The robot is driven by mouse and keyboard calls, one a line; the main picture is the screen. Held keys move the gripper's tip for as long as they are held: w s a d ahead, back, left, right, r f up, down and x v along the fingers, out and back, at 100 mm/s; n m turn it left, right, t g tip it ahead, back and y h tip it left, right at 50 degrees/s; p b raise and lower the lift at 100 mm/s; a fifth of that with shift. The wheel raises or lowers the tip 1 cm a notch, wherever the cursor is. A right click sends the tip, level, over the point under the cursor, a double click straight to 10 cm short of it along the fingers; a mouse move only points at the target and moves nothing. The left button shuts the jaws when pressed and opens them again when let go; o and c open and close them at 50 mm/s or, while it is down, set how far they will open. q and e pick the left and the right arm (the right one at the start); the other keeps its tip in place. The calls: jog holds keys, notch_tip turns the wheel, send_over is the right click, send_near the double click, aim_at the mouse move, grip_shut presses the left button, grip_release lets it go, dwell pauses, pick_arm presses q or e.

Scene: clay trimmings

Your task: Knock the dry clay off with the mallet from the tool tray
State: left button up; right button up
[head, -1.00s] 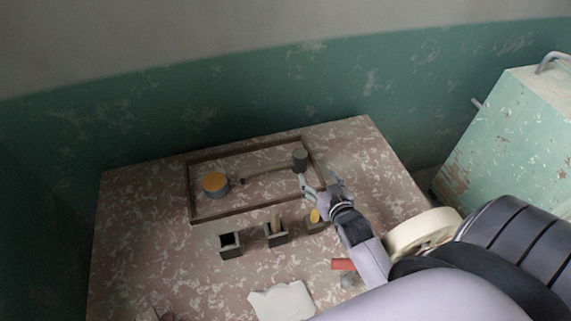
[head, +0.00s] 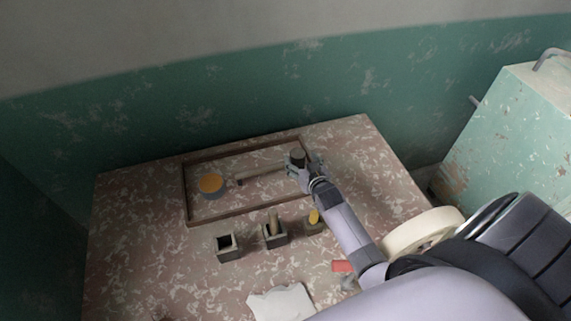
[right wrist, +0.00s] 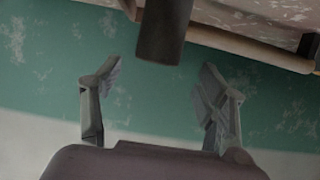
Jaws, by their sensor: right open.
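The mallet lies in the tool tray (head: 186,196), a shallow framed tray on the table. Its wooden handle (head: 262,174) points left and its dark round head (head: 297,155) is at the tray's right end. My right gripper (head: 304,164) is at the mallet head and covers part of it. In the right wrist view the gripper (right wrist: 152,95) is open, and a dark cylinder, seemingly the mallet head (right wrist: 164,32), sits between and beyond the fingertips, with nothing gripped. I cannot pick out the dry clay with certainty. My left gripper is not in view.
A round tin with an orange top (head: 210,185) is in the tray's left part. Small square holders (head: 229,248) stand in front of the tray, one with a wooden piece. A white sheet (head: 281,303) lies nearer. A green cabinet (head: 505,140) stands at the right.

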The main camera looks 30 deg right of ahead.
aim_at(298, 153)
jog(key=shift+w+d+f, duration=0.1)
jog(key=shift+w+d, duration=0.1)
jog(key=shift+w, duration=0.3)
jog(key=x, duration=0.4)
jog(key=shift+d+f, duration=0.1)
jog(key=shift+f, duration=0.1)
jog(key=shift+c, duration=0.2)
jog(key=c, duration=1.5)
jog(key=shift+r, duration=0.15)
jog(key=shift+c, duration=0.2)
